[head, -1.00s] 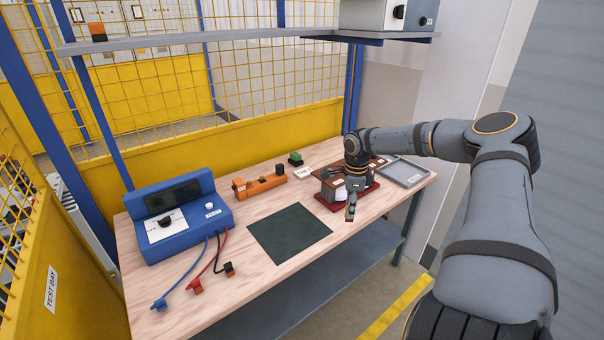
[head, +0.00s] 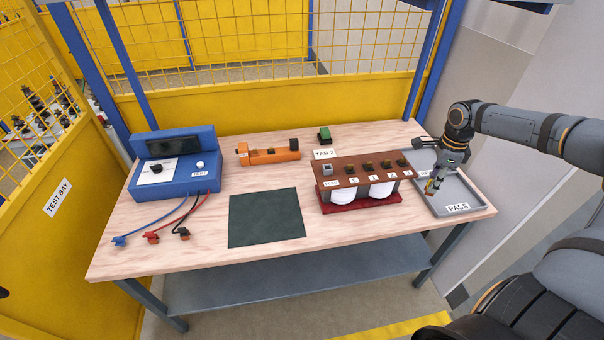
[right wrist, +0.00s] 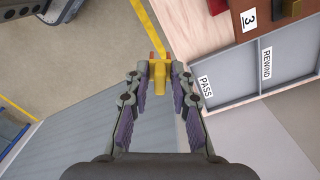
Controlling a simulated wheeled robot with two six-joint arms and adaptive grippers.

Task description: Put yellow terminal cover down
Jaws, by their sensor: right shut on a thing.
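My right gripper (head: 432,186) is shut on the small yellow terminal cover, which hangs between its fingertips in the right wrist view (right wrist: 159,78). In the head view the gripper points down in front of the left part of a grey tray (head: 464,196) with a PASS label. In the right wrist view the tray (right wrist: 238,70) lies to the right of the cover, with PASS and REWIND labels. The cover is in the air and does not touch the tray there. My left gripper is out of view.
A brown terminal block (head: 345,171) on a red base stands just left of the tray. A dark green mat (head: 266,217), an orange tool (head: 268,156), a green item (head: 324,134) and a blue tester (head: 178,183) with leads lie further left. The table's front edge is close.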

